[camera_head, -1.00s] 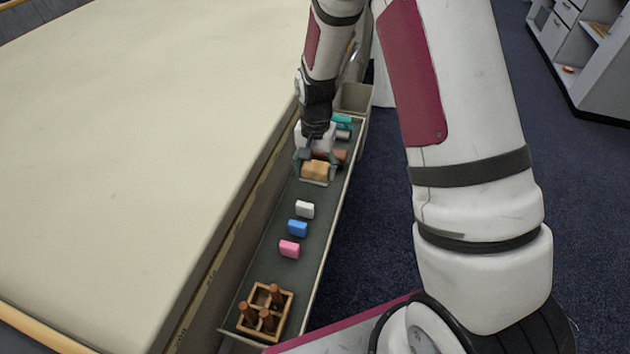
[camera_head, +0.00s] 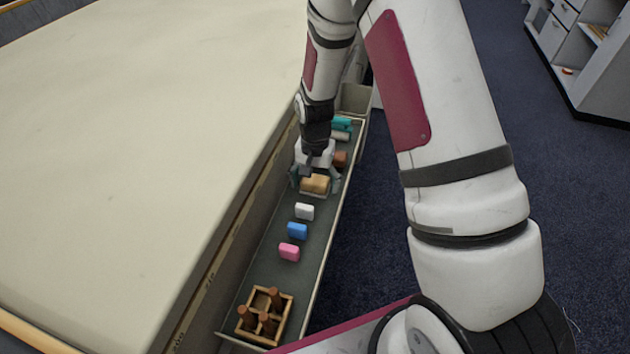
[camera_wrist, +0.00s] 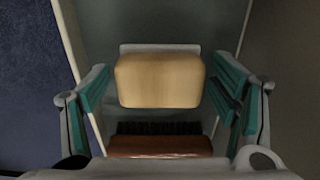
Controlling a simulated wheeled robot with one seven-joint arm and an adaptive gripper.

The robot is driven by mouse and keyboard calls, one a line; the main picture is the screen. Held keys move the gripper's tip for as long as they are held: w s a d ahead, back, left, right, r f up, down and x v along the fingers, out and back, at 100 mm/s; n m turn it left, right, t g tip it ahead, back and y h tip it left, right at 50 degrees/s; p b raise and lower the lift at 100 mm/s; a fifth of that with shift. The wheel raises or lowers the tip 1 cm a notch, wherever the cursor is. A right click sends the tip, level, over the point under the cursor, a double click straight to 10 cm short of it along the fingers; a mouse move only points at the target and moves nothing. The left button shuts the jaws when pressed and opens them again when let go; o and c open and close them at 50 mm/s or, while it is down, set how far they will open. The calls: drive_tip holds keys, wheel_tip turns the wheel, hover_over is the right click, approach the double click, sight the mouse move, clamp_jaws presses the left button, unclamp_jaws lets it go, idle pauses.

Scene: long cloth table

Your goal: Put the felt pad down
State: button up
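The felt pad (camera_head: 315,184) is a tan block with a pale base, lying in the long grey-green tray (camera_head: 272,262) along the table's side. It also shows in the wrist view (camera_wrist: 160,80), between the fingers. My gripper (camera_head: 315,180) is over the pad, fingers spread to either side. In the wrist view my gripper (camera_wrist: 161,72) shows gaps between both teal-lined fingers and the pad, so it is open. The pad appears to rest on the tray floor; its underside is hidden.
A brown-backed brush (camera_wrist: 160,144) lies close beside the pad. White (camera_head: 304,211), blue (camera_head: 297,230) and pink (camera_head: 289,252) blocks lie in a row nearer me, then a wooden holder (camera_head: 282,325) with brown pegs. Teal items (camera_head: 342,123) lie beyond. Tray walls are close on both sides.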

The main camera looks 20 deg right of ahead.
wheel_tip(320, 180, up, 12)
drive_tip(key=p, duration=0.1)
drive_tip(key=shift+r+p, duration=0.25)
drive_tip(key=shift+p, duration=0.1)
wheel_tip(320, 180, up, 9)
drive_tip(key=n, duration=0.1)
hover_over(315, 180)
drive_tip(key=s, duration=0.5)
drive_tip(key=s+r+n+t, duration=0.1)
drive_tip(key=s+r+n, duration=0.1)
drive_tip(key=s+r, duration=0.55)
drive_tip(key=s+r+n, duration=0.2)
drive_tip(key=s, duration=0.7)
drive_tip(key=s+r+n+t, duration=0.1)
drive_tip(key=s+r+n, duration=0.1)
drive_tip(key=s, duration=0.8)
drive_tip(key=shift+s+r, duration=0.3)
drive_tip(key=shift+r, duration=0.2)
